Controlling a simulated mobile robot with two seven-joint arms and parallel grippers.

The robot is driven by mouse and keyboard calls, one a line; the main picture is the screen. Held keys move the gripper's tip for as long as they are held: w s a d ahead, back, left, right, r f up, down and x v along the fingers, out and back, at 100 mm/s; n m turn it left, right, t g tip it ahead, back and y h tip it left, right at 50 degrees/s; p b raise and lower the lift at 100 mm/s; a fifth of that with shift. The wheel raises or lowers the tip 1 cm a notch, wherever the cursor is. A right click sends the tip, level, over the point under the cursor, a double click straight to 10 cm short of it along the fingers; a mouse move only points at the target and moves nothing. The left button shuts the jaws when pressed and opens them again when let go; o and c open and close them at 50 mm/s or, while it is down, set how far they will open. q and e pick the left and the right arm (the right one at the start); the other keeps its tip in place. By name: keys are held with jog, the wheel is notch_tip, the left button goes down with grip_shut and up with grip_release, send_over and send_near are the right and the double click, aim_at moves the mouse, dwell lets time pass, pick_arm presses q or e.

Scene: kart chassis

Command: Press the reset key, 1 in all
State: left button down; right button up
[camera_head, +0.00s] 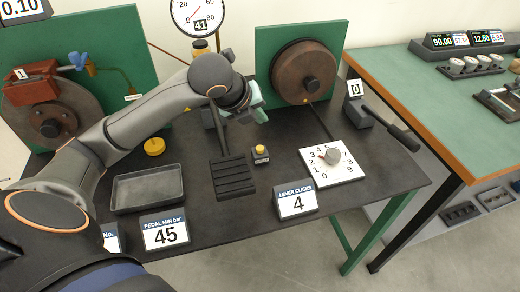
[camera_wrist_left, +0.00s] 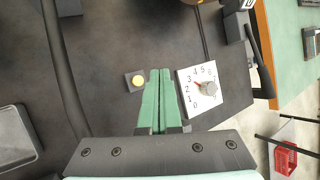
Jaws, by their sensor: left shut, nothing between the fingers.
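A small black key box with a yellow button (camera_head: 261,149) stands on the dark bench top, left of the white dial plate. It is the likely reset key, though I cannot read a label on it. The same yellow button shows in the left wrist view (camera_wrist_left: 138,80), just left of the fingertips. My left gripper (camera_head: 261,116) has green fingers and is above the bench, behind the key in the head view. In the left wrist view its fingers (camera_wrist_left: 159,72) are together and empty, apart from the button. My right gripper is not in view.
A black pedal (camera_head: 233,176) stands left of the key. The dial plate (camera_head: 347,174) with a grey knob is to its right. A lever (camera_head: 390,129), brake disc (camera_head: 304,74), empty tray (camera_head: 147,188) and "LEVER CLICKS 4" sign (camera_head: 297,203) are around. Open bench lies behind the key.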

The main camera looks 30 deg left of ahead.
pick_arm(q)
jog(key=b, duration=0.4)
send_over(259, 150)
notch_tip(259, 150, down, 6)
jog(key=shift+r, duration=0.2)
jog(key=shift+f, duration=0.35)
jog(key=shift+f+b, duration=0.25)
jog(key=shift+b, duration=0.1)
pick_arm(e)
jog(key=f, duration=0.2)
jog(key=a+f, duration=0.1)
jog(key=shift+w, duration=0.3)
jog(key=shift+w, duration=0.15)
